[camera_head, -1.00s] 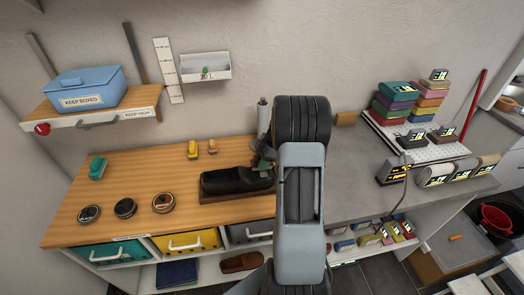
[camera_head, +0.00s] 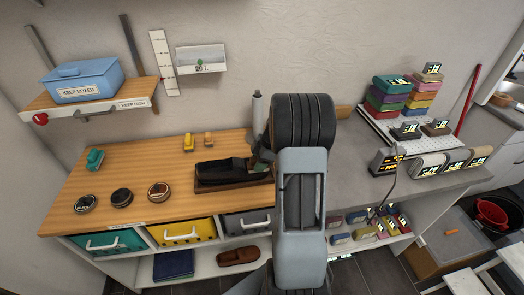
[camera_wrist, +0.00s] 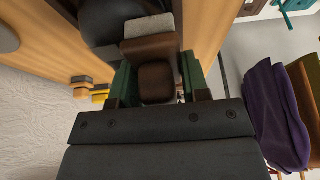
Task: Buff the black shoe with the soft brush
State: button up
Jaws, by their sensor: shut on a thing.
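The black shoe (camera_head: 222,166) lies on a brown wooden tray (camera_head: 240,184) on the wooden counter. Its right end is partly hidden by my arm in the head view. My gripper (camera_wrist: 157,82) has green fingers shut on a dark brown brush (camera_wrist: 152,48) with a pale grey bristle face. In the wrist view the bristles are against or very near the black shoe (camera_wrist: 105,22); I cannot tell if they touch. In the head view my gripper (camera_head: 260,162) is at the shoe's right end, and the brush is mostly hidden there.
Three round tins, one of them a black tin (camera_head: 121,197), stand at the front left. A teal brush (camera_head: 95,159), a yellow brush (camera_head: 189,142) and a tan brush (camera_head: 208,139) stand further back. A blue box (camera_head: 82,80) sits on the shelf.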

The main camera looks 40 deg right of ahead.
notch_tip(320, 180, up, 2)
jog(key=shift+a+r+p, duration=0.1)
jog(key=shift+r+p, duration=0.15)
jog(key=shift+p, duration=0.35)
notch_tip(320, 180, up, 2)
jog(key=shift+r+p, duration=0.15)
jog(key=shift+p, duration=0.35)
jog(key=shift+r+p, duration=0.65)
jog(key=shift+r, duration=1)
